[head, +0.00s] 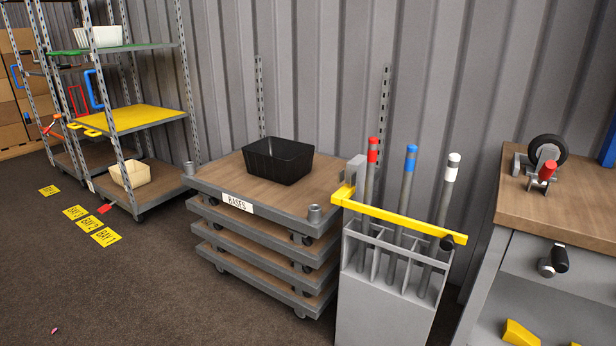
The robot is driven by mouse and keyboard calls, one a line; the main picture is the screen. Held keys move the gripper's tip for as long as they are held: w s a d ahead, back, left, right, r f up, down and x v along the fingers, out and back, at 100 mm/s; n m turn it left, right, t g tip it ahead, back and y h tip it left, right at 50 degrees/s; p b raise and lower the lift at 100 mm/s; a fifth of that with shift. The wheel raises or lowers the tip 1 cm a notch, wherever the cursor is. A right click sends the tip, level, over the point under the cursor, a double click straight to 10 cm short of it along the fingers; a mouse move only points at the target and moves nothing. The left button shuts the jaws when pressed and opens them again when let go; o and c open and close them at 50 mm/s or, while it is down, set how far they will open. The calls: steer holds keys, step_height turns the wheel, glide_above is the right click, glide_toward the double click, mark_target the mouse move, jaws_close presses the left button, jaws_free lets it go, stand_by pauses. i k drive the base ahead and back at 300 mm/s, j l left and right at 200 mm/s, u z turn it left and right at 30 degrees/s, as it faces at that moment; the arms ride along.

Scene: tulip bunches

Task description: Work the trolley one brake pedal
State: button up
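A shelved trolley (163,118) with perforated grey posts stands at the left, with a green top shelf, a yellow middle shelf and a wooden base on castors. A small red piece (104,208) shows low at the front left corner of its base, close to the floor; it looks like a brake pedal, but whether it is up or down I cannot tell. Yellow floor labels lie in front, the nearest (105,236) seeming to read BAY 1. No number shows on the trolley itself. My gripper is not in view.
A stack of wooden bases (237,204) marked BASES carries a black crate (278,160). A grey rack (385,300) with colour-tipped posts and a yellow bar stands beside it. A workbench (575,215) with a castor is at right.

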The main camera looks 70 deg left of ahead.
mark_target(107, 207)
steer(key=u, duration=3.7)
